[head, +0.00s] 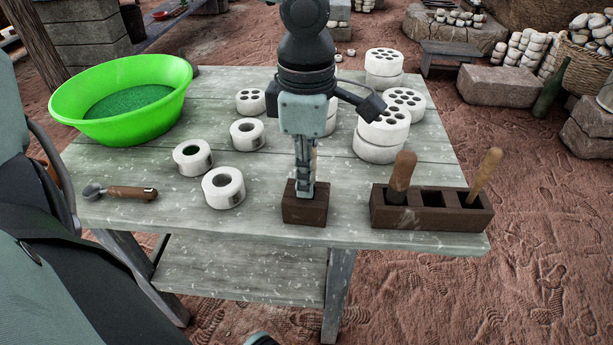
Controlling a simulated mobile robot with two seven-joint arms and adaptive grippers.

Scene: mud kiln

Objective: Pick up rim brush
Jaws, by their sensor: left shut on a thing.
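My left gripper (305,192) points straight down over a small dark brown block holder (304,212) at the front middle of the table. Its fingers are shut on a slim upright thing, taken to be the rim brush (315,160). Only a narrow light wooden strip of it shows beside the fingers. The rest is hidden by the gripper, and its lower end seems to be at the holder. I cannot tell whether it still touches the holder. My right gripper is not in view.
A dark rack (432,211) with two wooden-handled tools stands right of the holder. White rings (223,187) and stacked white discs with holes (382,132) stand on the table (270,225). A green basin (122,100) and a wooden-handled tool (120,192) are at left.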

